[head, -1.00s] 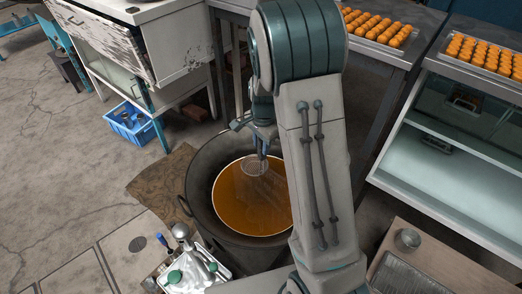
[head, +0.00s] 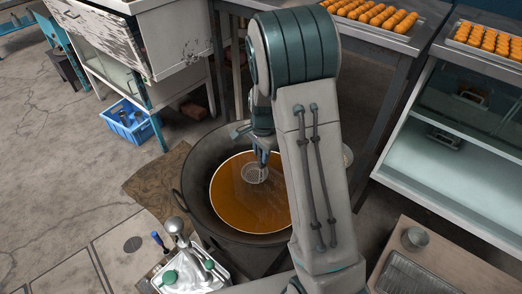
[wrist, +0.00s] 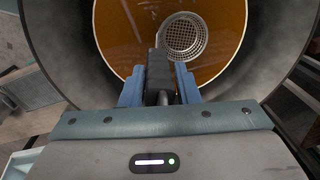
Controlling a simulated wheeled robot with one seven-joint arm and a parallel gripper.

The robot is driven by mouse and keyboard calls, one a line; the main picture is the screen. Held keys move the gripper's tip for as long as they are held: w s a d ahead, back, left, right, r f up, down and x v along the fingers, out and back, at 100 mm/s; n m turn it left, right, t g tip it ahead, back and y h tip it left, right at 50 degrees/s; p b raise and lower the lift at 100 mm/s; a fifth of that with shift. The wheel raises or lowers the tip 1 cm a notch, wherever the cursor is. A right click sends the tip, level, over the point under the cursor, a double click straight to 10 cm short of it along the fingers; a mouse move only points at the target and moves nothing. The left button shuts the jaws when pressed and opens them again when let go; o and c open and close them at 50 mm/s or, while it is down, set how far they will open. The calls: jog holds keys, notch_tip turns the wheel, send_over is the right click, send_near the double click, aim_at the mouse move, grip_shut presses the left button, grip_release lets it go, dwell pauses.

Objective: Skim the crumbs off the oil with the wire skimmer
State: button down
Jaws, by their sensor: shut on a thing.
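My gripper (wrist: 159,85) is shut on the dark handle of the wire skimmer, its blue fingers on either side of it in the wrist view. The skimmer's round mesh head (wrist: 184,37) is over the amber oil, and it also shows in the head view (head: 255,173). I cannot tell whether the mesh touches the oil. The oil (head: 240,207) fills the middle of a wide dark pan (head: 197,183). In the head view my arm hides the pan's right side. Small pale specks show faintly on the oil; I cannot make them out clearly as crumbs.
A tray (head: 165,280) with a white item and green-topped things stands at the front left. Trays of orange pieces (head: 372,12) lie on the back counter. A small metal cup (head: 415,238) stands at the right. A blue crate (head: 127,121) is on the floor.

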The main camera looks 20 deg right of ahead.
notch_tip(320, 180, down, 11)
jog(key=b, duration=0.8)
jog(key=shift+f, duration=0.2)
jog(key=a+p, duration=0.2)
jog(key=a, duration=0.5)
notch_tip(320, 180, up, 7)
jog(key=p, duration=0.4)
jog(key=shift+f+p, duration=0.15)
jog(key=shift+p, duration=0.2)
